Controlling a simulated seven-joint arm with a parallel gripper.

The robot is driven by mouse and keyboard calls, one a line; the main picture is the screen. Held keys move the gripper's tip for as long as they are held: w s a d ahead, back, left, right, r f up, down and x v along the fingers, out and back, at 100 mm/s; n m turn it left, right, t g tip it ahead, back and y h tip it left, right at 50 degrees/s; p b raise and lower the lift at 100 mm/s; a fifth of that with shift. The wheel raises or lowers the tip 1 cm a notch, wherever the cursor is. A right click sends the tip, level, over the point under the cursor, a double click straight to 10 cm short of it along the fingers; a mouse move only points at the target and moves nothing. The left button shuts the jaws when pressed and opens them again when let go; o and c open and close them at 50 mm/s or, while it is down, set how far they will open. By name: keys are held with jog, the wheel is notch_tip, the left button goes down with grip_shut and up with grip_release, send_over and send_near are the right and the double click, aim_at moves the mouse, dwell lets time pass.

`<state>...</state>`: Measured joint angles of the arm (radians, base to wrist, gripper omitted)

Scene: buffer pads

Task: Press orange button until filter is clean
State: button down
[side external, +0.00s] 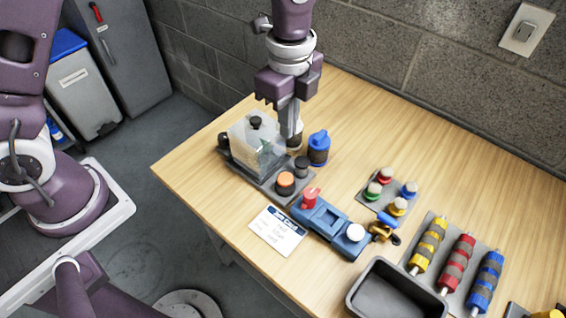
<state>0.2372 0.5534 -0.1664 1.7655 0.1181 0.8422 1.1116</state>
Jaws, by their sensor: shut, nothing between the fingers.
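The orange button (286,180) sits on the dark grey base (267,187) of a small device near the table's left side. A clear box (257,142) with a black knob on its lid stands on the same base. It holds pale, greyish contents with a small green patch; I cannot tell how clean the filter is. My gripper (291,145) is shut and empty, pointing down just behind the clear box. It is behind and above the orange button, apart from it. Its fingertips are partly hidden by nearby parts.
A blue bottle (319,148) stands close to the right of my gripper. The back of the table is clear.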

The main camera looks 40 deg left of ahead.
aim_at(286, 178)
notch_tip(286, 178, down, 14)
jog(key=shift+s+r, duration=0.1)
dwell(0.5)
jog(key=shift+a+f, duration=0.1)
jog(key=shift+f, duration=0.8)
notch_tip(286, 178, up, 14)
jog(key=shift+r, duration=0.1)
dwell(0.4)
